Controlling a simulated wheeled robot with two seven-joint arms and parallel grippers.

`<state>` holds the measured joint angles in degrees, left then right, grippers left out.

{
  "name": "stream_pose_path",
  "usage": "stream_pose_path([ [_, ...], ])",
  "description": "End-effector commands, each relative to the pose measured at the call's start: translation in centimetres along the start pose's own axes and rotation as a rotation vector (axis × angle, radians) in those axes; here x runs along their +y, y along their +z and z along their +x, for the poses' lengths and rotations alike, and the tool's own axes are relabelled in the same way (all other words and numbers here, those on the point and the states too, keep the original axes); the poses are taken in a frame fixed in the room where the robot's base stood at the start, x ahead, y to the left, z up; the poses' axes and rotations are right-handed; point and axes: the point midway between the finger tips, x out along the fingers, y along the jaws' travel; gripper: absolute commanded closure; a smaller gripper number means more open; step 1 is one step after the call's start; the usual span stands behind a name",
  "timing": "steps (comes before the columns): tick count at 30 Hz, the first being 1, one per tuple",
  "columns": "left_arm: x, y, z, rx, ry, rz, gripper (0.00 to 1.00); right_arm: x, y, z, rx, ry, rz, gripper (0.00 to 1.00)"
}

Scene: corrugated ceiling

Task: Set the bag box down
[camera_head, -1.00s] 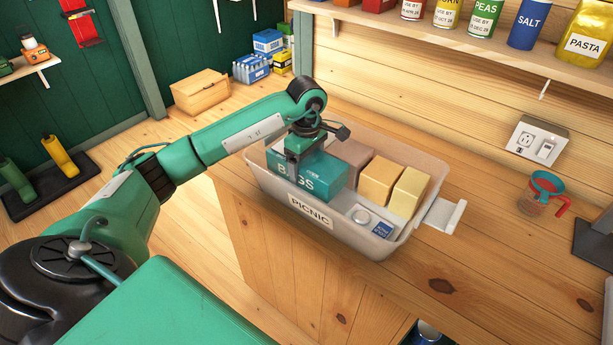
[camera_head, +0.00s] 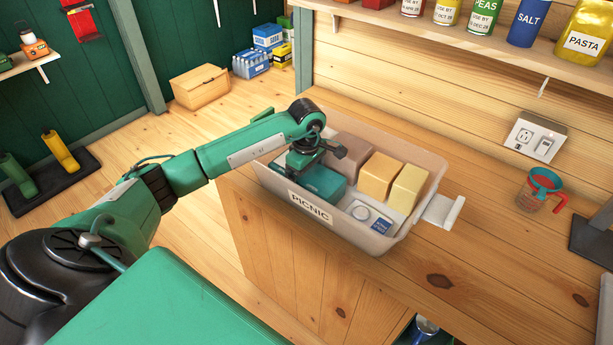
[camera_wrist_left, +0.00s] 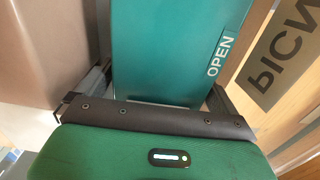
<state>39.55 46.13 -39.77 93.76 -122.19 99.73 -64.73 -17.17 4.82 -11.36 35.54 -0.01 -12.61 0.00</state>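The teal bag box (camera_head: 325,183) sits low inside the left front part of the clear bin labelled PICNIC (camera_head: 311,208). The bin's front wall hides the box's lower part, so I cannot tell whether it touches the bottom. My left gripper (camera_head: 302,163) is over the box, pointing down. In the left wrist view the box (camera_wrist_left: 165,50), marked OPEN, fills the space between the dark fingers of the gripper (camera_wrist_left: 160,95), one along each side. The gripper is shut on it. My right gripper is not in view.
The bin also holds a brown box (camera_head: 347,152), two yellowish boxes (camera_head: 379,176), a round tin (camera_head: 361,213) and a small blue item (camera_head: 381,224). A measuring cup (camera_head: 540,191) stands to the right on the wooden counter (camera_head: 470,240). A shelf of cans runs above.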

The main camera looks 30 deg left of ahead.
Motion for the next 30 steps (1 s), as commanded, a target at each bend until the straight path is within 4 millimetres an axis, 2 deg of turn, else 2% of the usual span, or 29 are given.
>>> stream_pose_path([
  [11, 0.0, 0.0, -0.6, 0.000, 0.001, 0.000, 0.00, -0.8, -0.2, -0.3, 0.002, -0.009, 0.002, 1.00],
  [14, 0.1, -0.1, -2.0, 0.001, 0.005, 0.000, 0.00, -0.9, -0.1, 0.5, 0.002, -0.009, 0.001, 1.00],
  [24, 0.1, 0.0, -8.8, 0.001, 0.004, 0.000, 0.00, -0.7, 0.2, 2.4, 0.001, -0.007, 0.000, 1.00],
  [30, 0.1, 0.0, -11.4, 0.000, 0.002, 0.000, 0.00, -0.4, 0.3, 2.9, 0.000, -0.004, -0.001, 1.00],
])
